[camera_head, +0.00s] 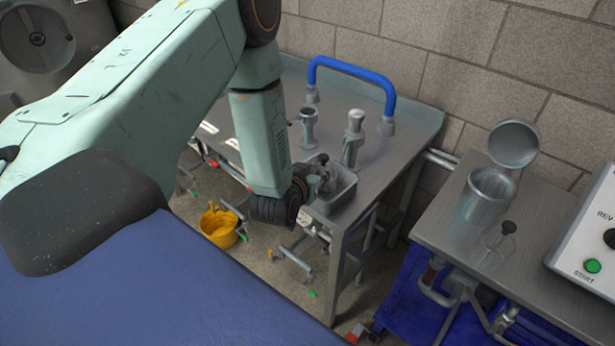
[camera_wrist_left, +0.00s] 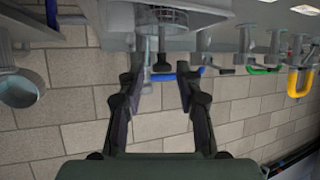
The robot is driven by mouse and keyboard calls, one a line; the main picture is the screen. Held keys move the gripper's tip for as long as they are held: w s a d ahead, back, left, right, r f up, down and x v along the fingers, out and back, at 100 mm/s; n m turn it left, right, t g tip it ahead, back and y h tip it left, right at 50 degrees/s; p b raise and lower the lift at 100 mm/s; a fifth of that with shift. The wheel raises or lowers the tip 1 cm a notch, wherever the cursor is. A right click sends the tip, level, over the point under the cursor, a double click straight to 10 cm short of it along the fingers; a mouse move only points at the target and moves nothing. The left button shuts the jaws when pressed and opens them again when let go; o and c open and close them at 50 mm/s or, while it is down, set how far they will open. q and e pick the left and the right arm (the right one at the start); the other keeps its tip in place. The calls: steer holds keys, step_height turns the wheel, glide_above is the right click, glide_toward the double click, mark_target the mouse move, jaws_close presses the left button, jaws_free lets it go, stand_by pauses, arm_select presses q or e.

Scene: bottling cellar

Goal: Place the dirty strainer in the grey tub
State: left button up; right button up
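The grey tub (camera_head: 343,192) sits on the near end of the metal bench. It also shows in the upside-down wrist view (camera_wrist_left: 190,13). A dark-knobbed item (camera_head: 324,161) stands at the tub; its knob also shows in the wrist view (camera_wrist_left: 161,67). I cannot tell whether it is the dirty strainer. My left gripper (camera_wrist_left: 160,72) is open, with the knob seen between its apart fingers and no visible contact. In the head view, my wrist hangs beside the tub and the fingers are hard to make out. My right gripper is not in view.
Two upright metal fittings, one (camera_head: 354,138) nearer the wall, and a blue handle (camera_head: 350,68) stand on the bench. A yellow bucket (camera_head: 219,228) is on the floor. The right table holds a metal pot (camera_head: 487,197), a clear knobbed vessel (camera_head: 496,245) and a control box (camera_head: 592,240).

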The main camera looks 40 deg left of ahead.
arm_select(q)
steer(key=v, duration=0.6)
steer(key=s+d+f+m+g+h, duration=0.1)
steer(key=s+d+f+g+h, duration=0.2)
steer(key=s+f, duration=0.35)
steer(key=s+d+f+m+g, duration=0.1)
steer(key=s+d+f+g, duration=0.35)
steer(key=s, duration=0.35)
steer(key=s+d+f+g, duration=0.1)
steer(key=s+g, duration=0.1)
steer(key=s, duration=0.5)
steer(key=s+d+f+g, duration=0.1)
steer(key=s+f+g, duration=0.1)
steer(key=s, duration=0.5)
steer(key=shift+s+d+m+g+h, duration=0.3)
steer(key=shift+d+g, duration=0.1)
steer(key=shift+g, duration=0.05)
